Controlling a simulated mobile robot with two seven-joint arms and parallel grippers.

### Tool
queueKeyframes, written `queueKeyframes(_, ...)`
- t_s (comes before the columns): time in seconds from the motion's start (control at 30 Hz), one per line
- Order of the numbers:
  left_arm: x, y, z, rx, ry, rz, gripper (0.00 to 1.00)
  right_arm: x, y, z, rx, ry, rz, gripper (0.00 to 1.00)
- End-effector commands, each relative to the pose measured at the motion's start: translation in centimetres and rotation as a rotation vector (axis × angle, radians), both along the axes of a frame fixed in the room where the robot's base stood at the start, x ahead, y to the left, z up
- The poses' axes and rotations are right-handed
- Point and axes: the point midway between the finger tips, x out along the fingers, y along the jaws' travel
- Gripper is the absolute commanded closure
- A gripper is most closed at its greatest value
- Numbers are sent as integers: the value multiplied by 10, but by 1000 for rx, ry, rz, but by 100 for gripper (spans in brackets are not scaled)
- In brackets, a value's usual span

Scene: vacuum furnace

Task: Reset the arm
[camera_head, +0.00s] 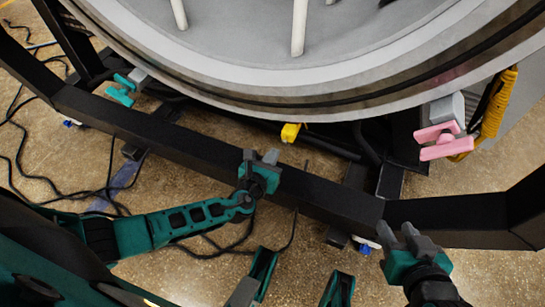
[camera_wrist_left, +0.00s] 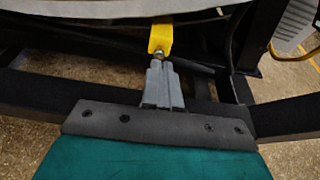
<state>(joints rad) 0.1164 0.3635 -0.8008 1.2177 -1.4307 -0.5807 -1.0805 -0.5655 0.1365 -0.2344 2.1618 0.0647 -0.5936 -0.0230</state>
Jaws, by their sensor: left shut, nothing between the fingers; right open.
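My left arm reaches in from the left, and its left gripper (camera_head: 260,156) is just over the black frame beam, below the round chamber rim. In the left wrist view its grey fingers (camera_wrist_left: 161,84) are together with nothing between them. A yellow block (camera_head: 290,132) is under the rim, up and right of the left gripper. In the wrist view the yellow block (camera_wrist_left: 160,36) lines up just beyond the fingertips; I cannot tell whether they touch. My right gripper (camera_head: 401,235) is open and empty at the lower right, near the beam.
The furnace's round chamber (camera_head: 240,50) fills the top. A black frame beam (camera_head: 150,130) crosses below it. A teal clamp (camera_head: 120,92) is at the upper left, a pink clamp (camera_head: 441,141) and yellow cord (camera_head: 497,105) at the right. Black cables (camera_head: 20,150) lie on the floor.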

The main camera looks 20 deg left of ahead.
Motion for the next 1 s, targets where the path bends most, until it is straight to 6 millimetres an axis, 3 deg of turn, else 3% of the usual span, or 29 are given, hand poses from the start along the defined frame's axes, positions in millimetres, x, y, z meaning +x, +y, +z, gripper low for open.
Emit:
queueKeyframes(0.7, -4, -2, 0, -51, 11, 20, 100, -4, 1, -3, 0, 10, 2, 57)
queueKeyframes(0.77, -10, -6, -1, -146, 34, 58, 100, -5, 1, -3, 0, 11, 2, 57)
queueKeyframes(0.87, -28, -16, -1, -427, 98, 178, 100, -4, 1, -3, 0, 8, 1, 57)
queueKeyframes(1.0, -62, -30, 5, -983, 213, 432, 100, -4, 0, -3, 1, 4, 0, 57)
